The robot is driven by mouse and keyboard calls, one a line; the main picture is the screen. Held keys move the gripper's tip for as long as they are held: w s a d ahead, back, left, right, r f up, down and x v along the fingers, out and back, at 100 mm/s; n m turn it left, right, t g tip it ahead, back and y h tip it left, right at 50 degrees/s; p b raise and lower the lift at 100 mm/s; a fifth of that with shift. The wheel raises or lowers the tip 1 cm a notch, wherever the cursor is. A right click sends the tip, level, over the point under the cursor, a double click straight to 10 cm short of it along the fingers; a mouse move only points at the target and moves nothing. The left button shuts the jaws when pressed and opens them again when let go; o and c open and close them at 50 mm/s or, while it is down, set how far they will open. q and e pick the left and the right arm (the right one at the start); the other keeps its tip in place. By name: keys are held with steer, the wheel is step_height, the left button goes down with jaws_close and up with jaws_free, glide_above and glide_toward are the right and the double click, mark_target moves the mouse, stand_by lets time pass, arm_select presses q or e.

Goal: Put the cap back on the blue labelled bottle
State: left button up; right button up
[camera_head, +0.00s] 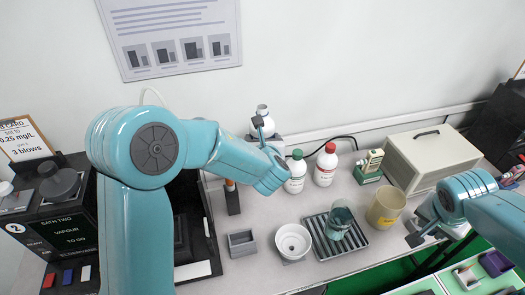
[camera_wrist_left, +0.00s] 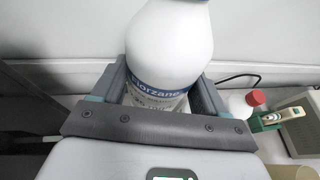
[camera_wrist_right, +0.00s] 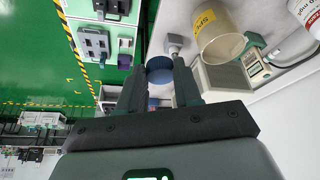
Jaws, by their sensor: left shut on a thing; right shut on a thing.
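The blue labelled bottle (camera_wrist_left: 172,42) is white, with a blue band whose lettering is partly readable. My left gripper (camera_wrist_left: 160,92) is shut around its body. In the head view the bottle (camera_head: 263,118) is up near the back wall, partly hidden by my left gripper (camera_head: 261,128). A blue round cap (camera_wrist_right: 159,68) is held between the fingers of my right gripper (camera_wrist_right: 160,82), far to the right of the bottle. In the head view the right gripper (camera_head: 418,238) is at the right, and the cap cannot be made out there.
A green-capped bottle (camera_head: 296,172) and a red-capped bottle (camera_head: 326,165) stand beside my left gripper. A ribbed tray (camera_head: 352,241) with a teal beaker (camera_head: 339,222), a yellow-labelled beaker (camera_head: 385,208) and a white bowl (camera_head: 293,241) occupy the counter between the grippers. A beige box (camera_head: 432,157) stands behind.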

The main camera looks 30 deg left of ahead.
arm_select(q)
steer(key=shift+r, duration=0.4)
steer(key=o, duration=0.9)
steer(key=c, duration=1.1)
